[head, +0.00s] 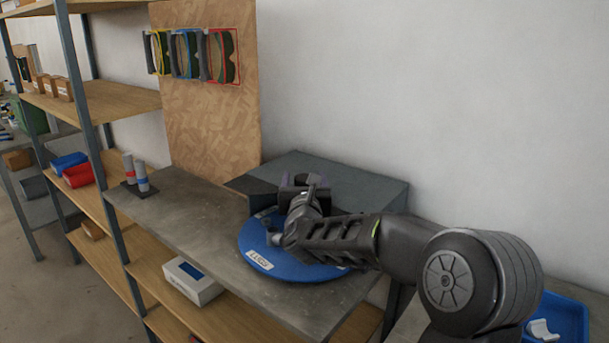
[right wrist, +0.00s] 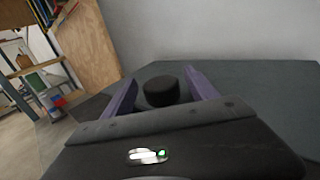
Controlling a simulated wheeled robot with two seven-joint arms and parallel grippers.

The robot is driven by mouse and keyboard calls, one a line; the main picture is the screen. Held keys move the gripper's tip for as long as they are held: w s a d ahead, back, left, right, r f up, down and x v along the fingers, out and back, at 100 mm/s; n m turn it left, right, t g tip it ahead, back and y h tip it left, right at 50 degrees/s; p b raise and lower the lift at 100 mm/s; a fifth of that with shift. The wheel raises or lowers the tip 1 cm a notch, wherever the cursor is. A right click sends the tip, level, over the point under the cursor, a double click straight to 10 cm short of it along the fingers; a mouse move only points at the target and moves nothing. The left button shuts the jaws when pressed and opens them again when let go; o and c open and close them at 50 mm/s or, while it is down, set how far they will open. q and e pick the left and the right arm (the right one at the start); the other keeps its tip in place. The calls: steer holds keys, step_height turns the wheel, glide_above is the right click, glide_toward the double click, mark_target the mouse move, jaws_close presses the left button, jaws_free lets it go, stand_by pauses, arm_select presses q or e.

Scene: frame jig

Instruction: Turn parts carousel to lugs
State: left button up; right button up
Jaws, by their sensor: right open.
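The parts carousel is a round blue disc (head: 285,268) lying on the grey bench. A white label (head: 259,260) on its front rim seems to read LUGS; another label shows partly farther right. My right gripper (head: 298,182) is over the far part of the disc, its arm covering much of the carousel's middle and right. In the right wrist view its two purple fingers (right wrist: 160,88) are spread apart. A black round knob (right wrist: 162,93) shows between them, with gaps at its sides; I cannot tell whether either finger touches it. My left gripper is not in view.
A dark grey box-like block (head: 345,180) stands behind the carousel against the wall. A board (head: 205,120) with coloured-framed goggles rises at back left. Two grey cylinders (head: 141,175) stand on the bench's left end. A blue bin (head: 562,318) is at lower right.

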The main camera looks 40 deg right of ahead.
steer(key=shift+w+d, duration=0.3)
steer(key=shift+w, duration=0.05)
steer(key=shift+c, duration=0.4)
jaws_close()
stand_by(0.4)
